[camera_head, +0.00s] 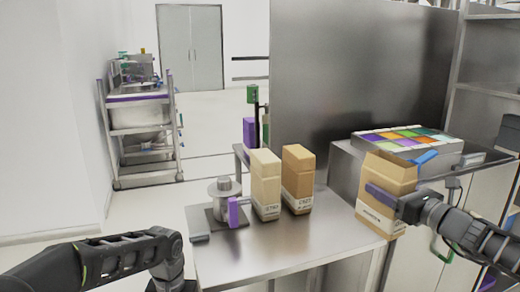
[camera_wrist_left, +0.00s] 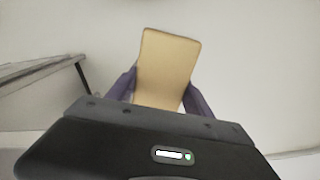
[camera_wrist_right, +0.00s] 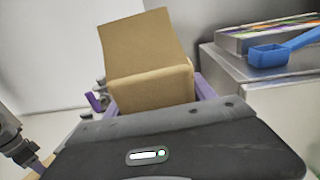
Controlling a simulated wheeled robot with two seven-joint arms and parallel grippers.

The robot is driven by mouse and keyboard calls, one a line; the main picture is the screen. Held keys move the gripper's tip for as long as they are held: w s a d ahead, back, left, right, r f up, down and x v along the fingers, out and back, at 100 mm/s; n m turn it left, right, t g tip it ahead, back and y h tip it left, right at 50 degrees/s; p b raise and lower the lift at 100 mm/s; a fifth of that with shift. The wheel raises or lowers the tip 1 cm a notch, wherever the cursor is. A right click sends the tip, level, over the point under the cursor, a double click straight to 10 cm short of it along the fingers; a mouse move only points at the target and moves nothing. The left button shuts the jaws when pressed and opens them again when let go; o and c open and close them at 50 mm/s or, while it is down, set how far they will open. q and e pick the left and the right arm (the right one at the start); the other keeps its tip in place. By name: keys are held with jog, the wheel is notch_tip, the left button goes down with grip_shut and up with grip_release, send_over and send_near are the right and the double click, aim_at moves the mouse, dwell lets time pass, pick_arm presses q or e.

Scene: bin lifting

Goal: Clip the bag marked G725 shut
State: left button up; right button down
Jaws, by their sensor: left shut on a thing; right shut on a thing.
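Two bags stand upright side by side on the steel table: a pale one (camera_head: 266,178) and a browner one (camera_head: 298,176). A third brown bag (camera_head: 375,212) with an open-looking top is at the table's right end. My right gripper (camera_head: 385,196) is shut on this third bag; its fold shows in the right wrist view (camera_wrist_right: 150,88). The labels are too small to read surely. No clip is clearly identifiable.
A grey round device (camera_head: 224,187) stands left of the pale bag. A tray of coloured compartments (camera_head: 405,138) sits on the right cabinet, with a blue scoop-like thing (camera_wrist_right: 268,55) near it. The table's front (camera_head: 285,243) is clear. A trolley (camera_head: 140,125) stands far left.

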jog(key=s+a+f+n+g+y, duration=0.2)
jog(key=s+a+f, duration=0.2)
jog(key=s+f, duration=0.3)
jog(key=s+a+f+n+g+y, duration=0.2)
jog(key=s+a+f, duration=0.2)
jog(key=f, duration=0.9)
jog(key=s+a+f+n+g+y, duration=0.1)
jog(key=s+a+f+y, duration=0.2)
jog(key=s+f, duration=0.6)
jog(key=shift+s+a+f+n+g, duration=0.3)
jog(key=shift+a+f+n+g, duration=0.1)
jog(key=shift+a+f, duration=0.2)
jog(key=shift+d, duration=0.1)
